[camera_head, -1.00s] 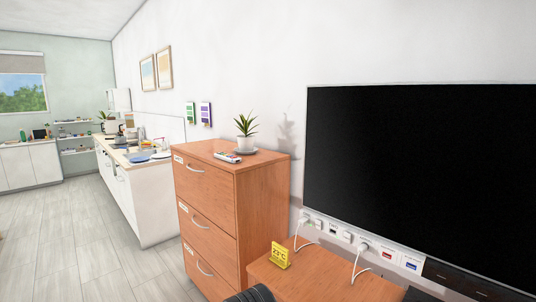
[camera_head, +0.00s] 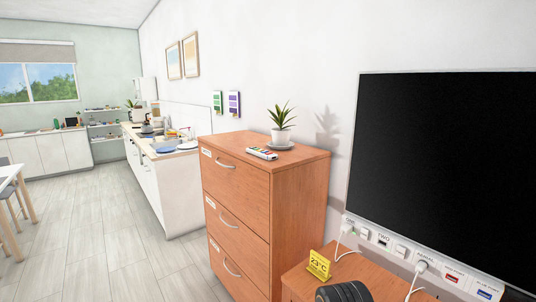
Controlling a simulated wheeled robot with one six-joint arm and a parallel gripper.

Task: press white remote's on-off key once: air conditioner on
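A small white remote (camera_head: 262,153) with coloured keys lies flat on top of a wooden drawer cabinet (camera_head: 245,203), near its front edge. It is too small here to tell the on-off key. No air conditioner shows in this view.
A potted plant (camera_head: 282,124) on a saucer stands behind the remote. A low wooden unit with a yellow 23°C sign (camera_head: 319,265) and plugged cables stands at right, below a large black screen (camera_head: 445,175). A white kitchen counter (camera_head: 160,180) lies beyond.

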